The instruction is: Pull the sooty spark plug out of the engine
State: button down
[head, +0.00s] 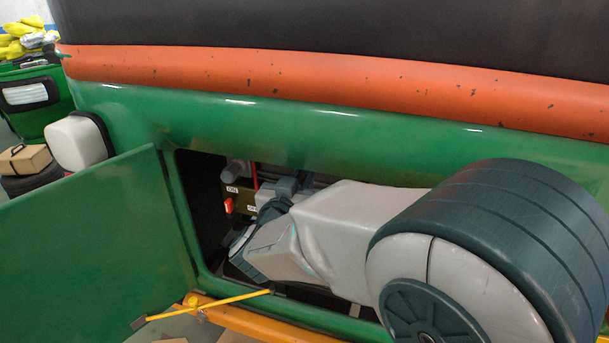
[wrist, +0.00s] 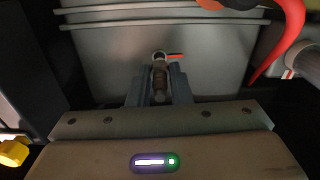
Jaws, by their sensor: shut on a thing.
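My gripper (wrist: 160,78) is shut on the sooty spark plug (wrist: 160,88), a small brownish, dark-stained piece between the two grey-blue fingers in the wrist view. Just beyond the fingertips is a pale round ring (wrist: 159,57) with a short red piece at its right. I cannot tell whether the plug's far end is still seated in the engine. The grey ribbed engine casing (wrist: 110,50) fills the back of the wrist view. In the head view my arm reaches into the engine bay and hides the plug.
The bay opening (head: 205,205) lies in the green rickshaw body (head: 350,150), with an open green door (head: 90,235) at left. A yellow rod (head: 210,305) crosses below the opening. A red cable (wrist: 285,45) and a grey pipe (wrist: 305,62) are close at right in the wrist view.

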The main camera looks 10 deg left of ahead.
jog(key=shift+s, duration=0.5)
jog(key=s, duration=0.5)
jog(key=shift+a+p, duration=0.2)
jog(key=shift+p, duration=0.2)
